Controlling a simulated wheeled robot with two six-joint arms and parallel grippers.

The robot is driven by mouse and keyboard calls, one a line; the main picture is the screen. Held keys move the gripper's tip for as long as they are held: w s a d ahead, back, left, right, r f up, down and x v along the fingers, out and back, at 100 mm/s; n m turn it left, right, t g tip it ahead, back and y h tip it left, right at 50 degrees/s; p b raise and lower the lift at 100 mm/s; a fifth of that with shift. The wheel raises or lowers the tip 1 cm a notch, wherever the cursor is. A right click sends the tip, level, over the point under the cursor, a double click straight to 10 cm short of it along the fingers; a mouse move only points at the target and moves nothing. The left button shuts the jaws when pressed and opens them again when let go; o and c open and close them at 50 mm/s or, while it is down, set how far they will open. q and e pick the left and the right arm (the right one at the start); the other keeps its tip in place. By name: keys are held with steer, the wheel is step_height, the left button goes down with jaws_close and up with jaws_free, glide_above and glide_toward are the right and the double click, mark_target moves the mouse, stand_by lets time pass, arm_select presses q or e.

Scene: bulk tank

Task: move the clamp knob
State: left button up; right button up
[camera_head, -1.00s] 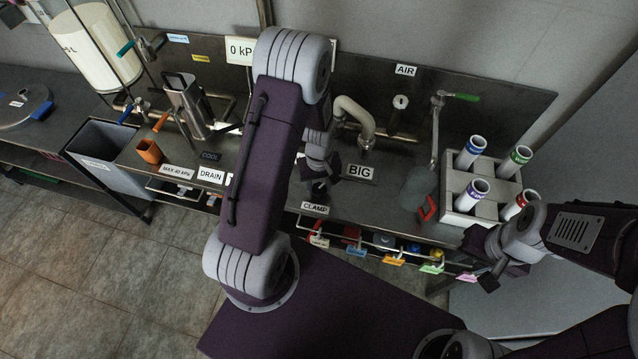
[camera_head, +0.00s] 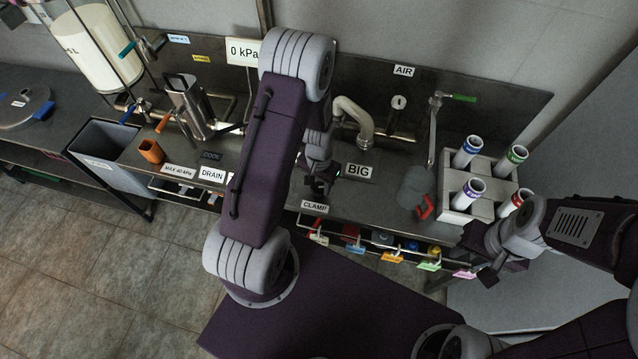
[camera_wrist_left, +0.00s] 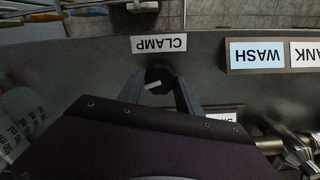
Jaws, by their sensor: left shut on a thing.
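The clamp knob (camera_wrist_left: 158,76) is a dark round knob with a white mark, seen in the left wrist view just beside the CLAMP label (camera_wrist_left: 159,43). My left gripper (camera_wrist_left: 158,88) has one finger on each side of the knob and is shut on it. In the head view my left gripper (camera_head: 318,184) is low over the bench, just behind the CLAMP label (camera_head: 314,206); my arm and gripper largely hide the knob there. My right gripper (camera_head: 487,272) hangs at the right, off the front of the bench, apart from the knob; its jaw state is unclear.
A bent pipe (camera_head: 357,118) and the BIG label (camera_head: 359,171) stand behind and right of my left gripper. A rack (camera_head: 455,205) of several white tubes is at the right. A rail with coloured tags (camera_head: 394,259) runs along the front edge.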

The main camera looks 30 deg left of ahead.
mark_target(319, 187)
arm_select(q)
steer(key=shift+w+r+m, duration=0.1)
steer(key=shift+m, duration=0.2)
stand_by(0.4)
steer(key=o, duration=1.4)
steer(key=shift+c, duration=0.2)
step_height(319, 187, up, 9)
